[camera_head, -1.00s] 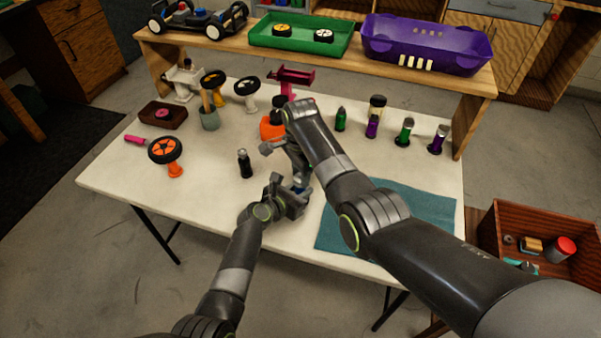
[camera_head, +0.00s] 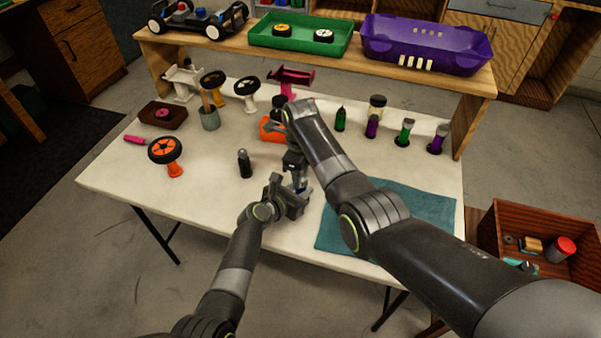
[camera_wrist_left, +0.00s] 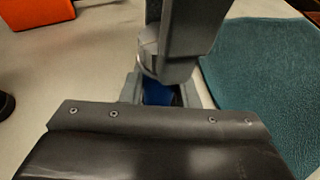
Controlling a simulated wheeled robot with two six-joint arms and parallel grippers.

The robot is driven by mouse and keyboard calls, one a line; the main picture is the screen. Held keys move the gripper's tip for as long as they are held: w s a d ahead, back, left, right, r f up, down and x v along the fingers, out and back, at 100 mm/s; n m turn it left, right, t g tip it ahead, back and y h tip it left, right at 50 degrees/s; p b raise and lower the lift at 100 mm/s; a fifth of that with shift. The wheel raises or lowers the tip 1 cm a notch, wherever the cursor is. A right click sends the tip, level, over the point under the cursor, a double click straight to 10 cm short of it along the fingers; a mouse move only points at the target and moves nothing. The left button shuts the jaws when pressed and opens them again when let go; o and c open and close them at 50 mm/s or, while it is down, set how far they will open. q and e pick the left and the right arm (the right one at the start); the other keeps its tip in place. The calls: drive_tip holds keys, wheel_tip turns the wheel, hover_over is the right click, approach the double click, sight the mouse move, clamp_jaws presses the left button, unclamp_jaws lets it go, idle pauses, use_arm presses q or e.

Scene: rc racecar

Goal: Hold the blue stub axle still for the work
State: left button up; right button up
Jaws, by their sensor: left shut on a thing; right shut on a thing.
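The blue stub axle (camera_wrist_left: 158,93) shows as a small blue patch between the jaws of my left gripper in the left wrist view. In the head view it is a small blue spot (camera_head: 304,186), mostly hidden by the grippers. My left gripper (camera_head: 294,194) is shut on it, low over the white table. My right gripper (camera_head: 295,164) points down just above the left one. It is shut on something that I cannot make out. In the left wrist view the right gripper (camera_wrist_left: 180,45) covers the upper part of the axle; I cannot tell whether they touch.
A dark bottle (camera_head: 245,164) stands left of the grippers. An orange box (camera_head: 271,130) is behind them. A teal mat (camera_head: 400,215) lies to the right. Wheels on stands and several small bottles stand around the white table (camera_head: 215,200). A wooden shelf (camera_head: 370,75) spans the back.

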drive_tip(key=shift+w+m, duration=0.1)
drive_tip(key=shift+m, duration=1.2)
drive_tip(key=o, duration=1)
drive_tip(key=shift+r, duration=0.1)
wheel_tip(320, 180, up, 12)
drive_tip(key=shift+f, duration=0.1)
